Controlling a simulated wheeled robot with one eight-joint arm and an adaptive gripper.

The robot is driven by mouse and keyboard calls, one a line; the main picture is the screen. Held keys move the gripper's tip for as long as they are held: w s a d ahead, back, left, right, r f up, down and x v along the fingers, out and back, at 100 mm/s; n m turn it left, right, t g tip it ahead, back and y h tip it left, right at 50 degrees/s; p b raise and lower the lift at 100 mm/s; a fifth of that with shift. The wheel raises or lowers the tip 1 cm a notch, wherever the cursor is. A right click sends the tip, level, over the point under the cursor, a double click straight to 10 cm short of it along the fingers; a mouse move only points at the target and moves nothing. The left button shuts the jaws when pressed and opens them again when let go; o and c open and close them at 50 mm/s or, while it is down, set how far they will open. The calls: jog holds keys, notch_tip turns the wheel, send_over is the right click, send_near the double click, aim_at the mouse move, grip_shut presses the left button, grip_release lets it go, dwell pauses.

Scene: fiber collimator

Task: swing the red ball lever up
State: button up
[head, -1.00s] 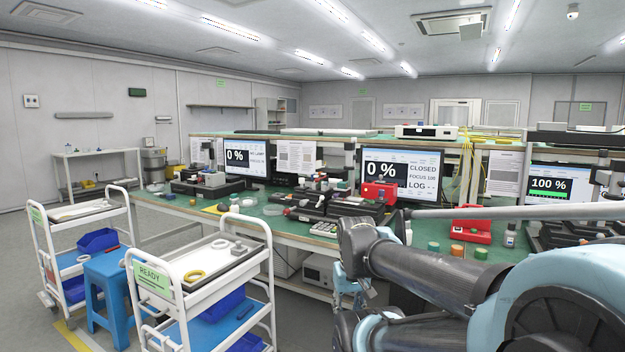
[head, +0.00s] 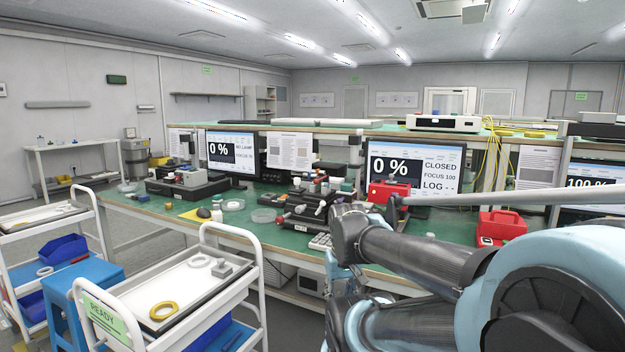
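I cannot make out the red ball lever for certain. A cluster of dark optical fixtures (head: 305,208) on the green bench (head: 262,198) has small red and pale parts, too small to tell apart. My arm fills the right side of the head view and covers part of the bench. My gripper fingers do not show. A monitor (head: 413,166) behind the bench reads 0 %, CLOSED, FOCUS 100.
White trolleys (head: 262,283) stand at the left front, one with a READY sign and yellow ring (head: 163,310). A blue stool (head: 62,300) is beside them. Red cases (head: 388,190) and (head: 500,226) sit on the bench. Another fixture (head: 187,183) stands farther left.

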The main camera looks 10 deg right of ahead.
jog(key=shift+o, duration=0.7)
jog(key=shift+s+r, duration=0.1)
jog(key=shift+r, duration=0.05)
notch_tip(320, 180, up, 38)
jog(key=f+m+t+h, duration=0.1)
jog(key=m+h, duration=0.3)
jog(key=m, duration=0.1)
send_over(320, 179)
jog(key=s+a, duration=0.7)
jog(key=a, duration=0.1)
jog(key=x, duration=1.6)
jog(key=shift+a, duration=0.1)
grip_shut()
